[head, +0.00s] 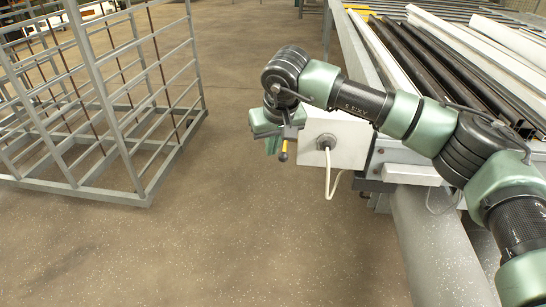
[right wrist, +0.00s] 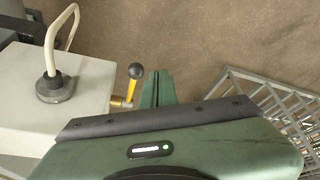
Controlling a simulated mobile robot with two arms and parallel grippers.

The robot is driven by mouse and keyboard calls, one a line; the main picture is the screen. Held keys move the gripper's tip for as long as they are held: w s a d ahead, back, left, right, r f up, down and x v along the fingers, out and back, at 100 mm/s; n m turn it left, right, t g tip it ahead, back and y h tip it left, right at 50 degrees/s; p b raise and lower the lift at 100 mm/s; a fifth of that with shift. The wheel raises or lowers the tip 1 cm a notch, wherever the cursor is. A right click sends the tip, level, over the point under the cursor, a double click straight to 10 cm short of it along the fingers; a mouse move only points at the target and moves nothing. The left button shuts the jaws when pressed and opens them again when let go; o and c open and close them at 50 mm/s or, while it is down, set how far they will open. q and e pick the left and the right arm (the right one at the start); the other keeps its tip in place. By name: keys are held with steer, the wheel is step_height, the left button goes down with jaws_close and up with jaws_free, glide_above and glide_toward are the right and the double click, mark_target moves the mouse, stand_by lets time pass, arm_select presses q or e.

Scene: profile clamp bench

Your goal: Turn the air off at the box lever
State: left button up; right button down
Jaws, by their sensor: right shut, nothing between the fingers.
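The white box (head: 345,150) is at the end of the bench in the head view, and it fills the left of the right wrist view (right wrist: 88,84). Its small lever (head: 284,148) has a yellow shaft and a dark round knob. In the right wrist view the lever (right wrist: 131,88) sits on a brass stem at the box's side, knob towards the top. My right gripper (head: 273,147) is shut and empty; its green fingers (right wrist: 158,88) are just right of the lever in the wrist view. Whether they touch it I cannot tell. My left gripper is not in view.
A pale hose (head: 329,175) comes out of a dark fitting on the box. Dark and white profiles (head: 440,60) lie on the bench to the right. A grey wire cage (head: 125,130) stands at left. The floor (head: 235,230) between is clear.

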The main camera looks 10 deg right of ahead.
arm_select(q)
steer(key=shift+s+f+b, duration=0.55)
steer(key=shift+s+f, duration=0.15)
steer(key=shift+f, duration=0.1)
arm_select(e)
steer(key=s+r, duration=0.1)
steer(key=s, duration=0.6)
steer(key=shift+a, duration=0.45)
steer(key=shift+w, duration=0.1)
